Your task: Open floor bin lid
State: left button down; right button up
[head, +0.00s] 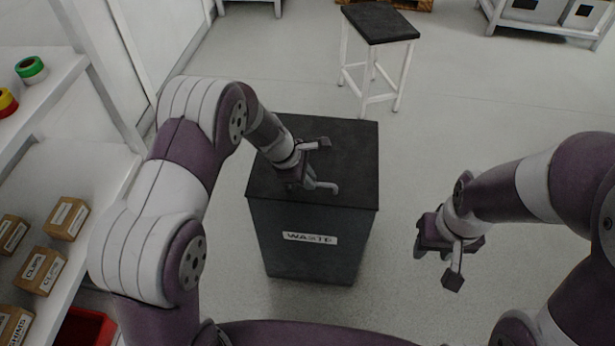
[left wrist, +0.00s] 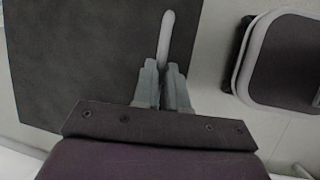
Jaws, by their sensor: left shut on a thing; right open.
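The floor bin (head: 310,245) is a dark grey box with a white "WASTE" label on its front. Its flat dark lid (head: 345,150) lies closed on top, and the lid also fills the left of the left wrist view (left wrist: 70,70). A light grey bar handle (head: 328,186) sits on the lid, and it shows in the left wrist view (left wrist: 166,35). My left gripper (head: 305,183) is at the handle, its fingers (left wrist: 163,85) shut on it. My right gripper (head: 437,262) is open and empty, to the right of the bin and apart from it.
A white shelf (head: 75,170) with small cardboard boxes (head: 40,270) and tape rolls (head: 30,68) stands at the left. A black-topped stool (head: 380,22) stands behind the bin. A red bin (head: 85,328) is at the lower left. The floor right of the bin is clear.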

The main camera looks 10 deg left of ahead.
pick_arm(q)
jog(key=w+r+p, duration=0.4)
jog(key=r+p, duration=0.4)
jog(key=w+r+p, duration=0.5)
jog(key=r+p, duration=0.3)
jog(key=shift+w, duration=0.25)
jog(key=c, duration=1.2)
grip_release()
jog(key=shift+o, duration=0.2)
jog(key=v, duration=1.2)
jog(key=shift+r+p, duration=0.25)
jog(key=shift+p, duration=0.1)
jog(key=shift+s+a, duration=0.1)
jog(key=shift+s, duration=0.05)
jog(key=shift+c, duration=0.3)
